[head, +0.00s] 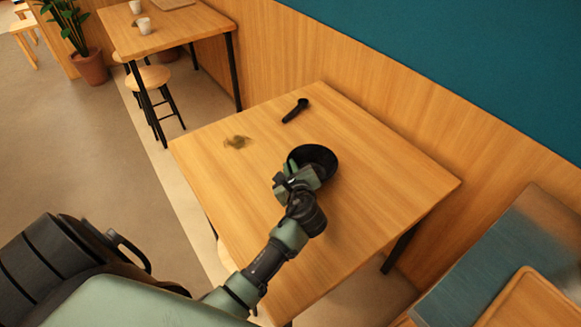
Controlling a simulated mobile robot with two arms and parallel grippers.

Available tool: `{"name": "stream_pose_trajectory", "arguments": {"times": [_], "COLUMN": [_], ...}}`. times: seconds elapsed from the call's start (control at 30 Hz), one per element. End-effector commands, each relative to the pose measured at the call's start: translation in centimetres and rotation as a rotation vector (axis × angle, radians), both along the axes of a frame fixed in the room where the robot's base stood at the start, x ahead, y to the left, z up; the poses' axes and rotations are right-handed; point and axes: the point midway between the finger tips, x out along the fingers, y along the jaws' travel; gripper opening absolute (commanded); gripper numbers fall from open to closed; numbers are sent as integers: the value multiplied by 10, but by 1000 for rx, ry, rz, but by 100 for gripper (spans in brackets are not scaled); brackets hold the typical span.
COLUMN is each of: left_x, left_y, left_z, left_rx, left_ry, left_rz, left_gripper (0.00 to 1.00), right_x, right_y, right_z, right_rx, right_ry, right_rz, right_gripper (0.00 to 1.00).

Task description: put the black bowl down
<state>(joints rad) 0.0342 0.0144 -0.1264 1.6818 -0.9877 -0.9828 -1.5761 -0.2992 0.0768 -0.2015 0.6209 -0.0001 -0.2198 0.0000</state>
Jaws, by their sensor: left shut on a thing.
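The black bowl (322,158) is at the middle of the wooden table (375,185) in the head view. My left gripper (297,172) is shut on the bowl's near left rim. The gripper and wrist cover part of the bowl. I cannot tell whether the bowl's base touches the tabletop. The inside of the bowl looks dark, and its contents do not show clearly. My right gripper is not in view.
A black scoop-like utensil (296,110) lies behind the bowl. A small brownish-green heap (237,142) lies on the table to the left. The table's right side is clear. A wooden wall stands behind. Another table (185,25) with white cups is farther back.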

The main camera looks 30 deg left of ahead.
Motion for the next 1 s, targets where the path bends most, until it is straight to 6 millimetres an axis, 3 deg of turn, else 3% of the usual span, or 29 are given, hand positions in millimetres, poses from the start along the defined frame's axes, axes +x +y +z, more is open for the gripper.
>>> {"name": "stream_pose_trajectory", "arguments": {"times": [0.03, 0.1, 0.53, 1.0], "left_x": [0, 0, -4, -68], "left_y": [0, 0, -4, -60], "left_z": [-2, -1, 3, 36], "left_rx": [1, 1, 0, -1], "left_ry": [1, 1, 1, 1], "left_rz": [0, 0, -2, -1], "left_gripper": [11, 30, 30, 30], "right_x": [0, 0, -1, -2], "right_y": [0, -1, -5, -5], "right_z": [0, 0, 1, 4], "right_rx": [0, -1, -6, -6], "right_ry": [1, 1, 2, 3], "right_rz": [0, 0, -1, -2], "right_gripper": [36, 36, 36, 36]}}
